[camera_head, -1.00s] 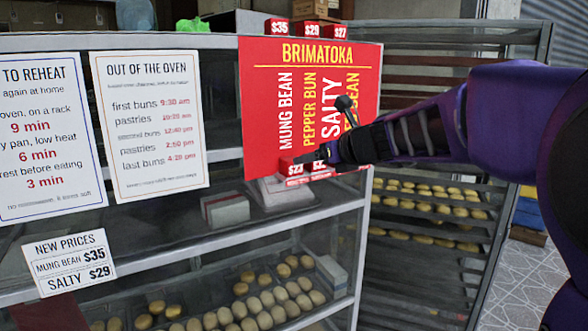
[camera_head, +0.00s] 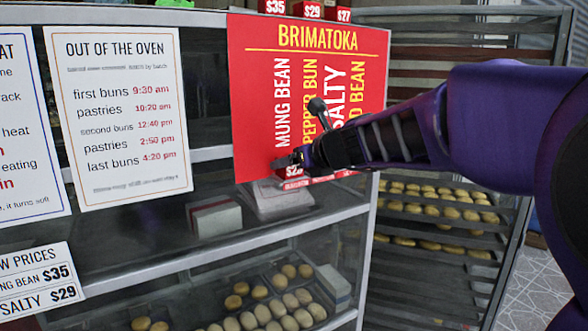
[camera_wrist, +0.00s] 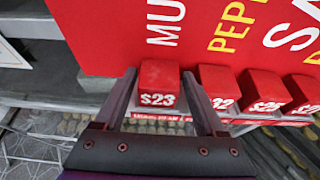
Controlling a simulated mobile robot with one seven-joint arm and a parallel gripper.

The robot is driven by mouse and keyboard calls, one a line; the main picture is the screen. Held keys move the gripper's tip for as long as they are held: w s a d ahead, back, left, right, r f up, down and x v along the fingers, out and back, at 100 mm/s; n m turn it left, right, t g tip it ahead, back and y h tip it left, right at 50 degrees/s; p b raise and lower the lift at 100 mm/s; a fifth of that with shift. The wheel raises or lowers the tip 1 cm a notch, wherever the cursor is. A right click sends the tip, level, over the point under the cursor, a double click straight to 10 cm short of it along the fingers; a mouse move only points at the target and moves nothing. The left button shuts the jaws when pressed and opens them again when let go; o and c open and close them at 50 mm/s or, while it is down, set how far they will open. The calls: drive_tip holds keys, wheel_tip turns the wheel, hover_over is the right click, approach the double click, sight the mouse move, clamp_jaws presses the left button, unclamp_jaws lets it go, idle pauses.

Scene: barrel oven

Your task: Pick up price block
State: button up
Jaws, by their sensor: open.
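A red price block marked $23 (camera_wrist: 160,84) sits on the ledge at the bottom of the red menu board (camera_head: 256,100), under the mung bean column. In the wrist view it stands between the two fingers of my gripper (camera_wrist: 159,76), with the fingers apart on either side; I cannot tell whether they touch it. More red blocks, marked $32 (camera_wrist: 218,88) and $25 (camera_wrist: 263,92), stand to its right. In the head view my gripper (camera_head: 288,160) is at the board's lower left, and it partly hides the row of blocks.
More red price blocks (camera_head: 272,7) stand on top of the case, marked $35, $29 and $27. A new prices sign (camera_head: 38,280) shows mung bean $35 and salty $29. Glass shelves with buns lie below. A rack of buns (camera_head: 440,205) stands behind at right.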

drive_tip(key=shift+s+r, duration=0.1)
drive_tip(key=shift+c, duration=0.7)
drive_tip(key=c, duration=1)
